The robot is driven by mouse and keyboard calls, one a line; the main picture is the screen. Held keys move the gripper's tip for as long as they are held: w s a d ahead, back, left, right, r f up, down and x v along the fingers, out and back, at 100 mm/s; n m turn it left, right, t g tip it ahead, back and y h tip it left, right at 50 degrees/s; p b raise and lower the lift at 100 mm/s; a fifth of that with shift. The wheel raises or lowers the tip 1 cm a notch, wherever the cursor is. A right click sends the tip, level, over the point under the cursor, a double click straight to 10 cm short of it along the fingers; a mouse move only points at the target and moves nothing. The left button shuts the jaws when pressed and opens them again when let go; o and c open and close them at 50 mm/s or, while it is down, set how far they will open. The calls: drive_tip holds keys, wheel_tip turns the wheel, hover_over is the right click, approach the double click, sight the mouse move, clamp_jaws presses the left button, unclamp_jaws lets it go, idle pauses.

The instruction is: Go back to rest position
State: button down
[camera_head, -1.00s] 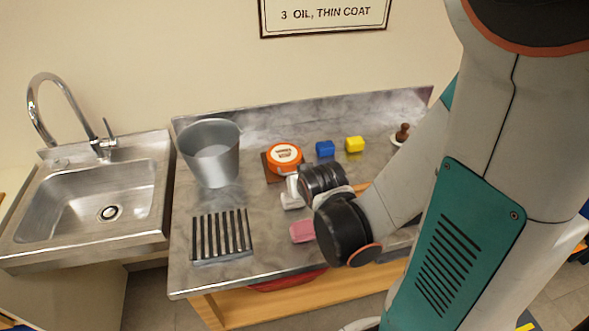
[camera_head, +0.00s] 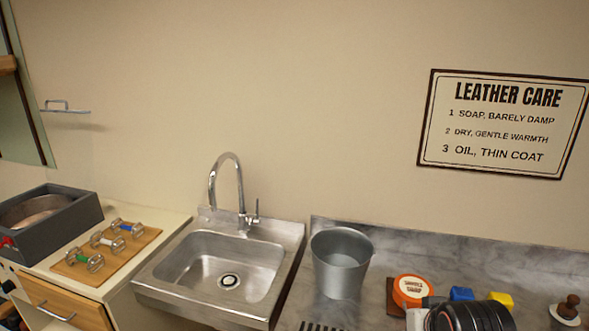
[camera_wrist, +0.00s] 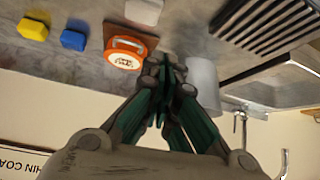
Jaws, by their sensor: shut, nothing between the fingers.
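My gripper (camera_wrist: 167,75) shows in the wrist view with its fingers together and nothing between them. It points over the counter, beside the orange round tin (camera_wrist: 125,52) and the grey metal bucket (camera_wrist: 203,82). In the head view only a dark part of my arm shows at the lower right edge, and the fingers are not visible. The orange tin (camera_head: 411,290) sits on a brown square on the counter, with a blue block (camera_head: 461,293) and a yellow block (camera_head: 500,301) to its right.
The metal bucket (camera_head: 341,262) stands at the counter's left, by the sink (camera_head: 222,268) with its tall tap (camera_head: 238,190). A slatted rack (camera_head: 322,326) lies in front of the bucket. A brown-knobbed item (camera_head: 567,309) is far right. A wooden board (camera_head: 106,252) with metal clips is left.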

drive_tip(key=s+a+r+n+y, duration=0.1)
drive_tip(key=s+a+r, duration=0.3)
drive_tip(key=s+r, duration=0.2)
drive_tip(key=shift+s+r+n+g, duration=0.2)
drive_tip(key=shift+s+n+g, duration=0.1)
drive_tip(key=shift+s+g, duration=0.15)
idle(0.5)
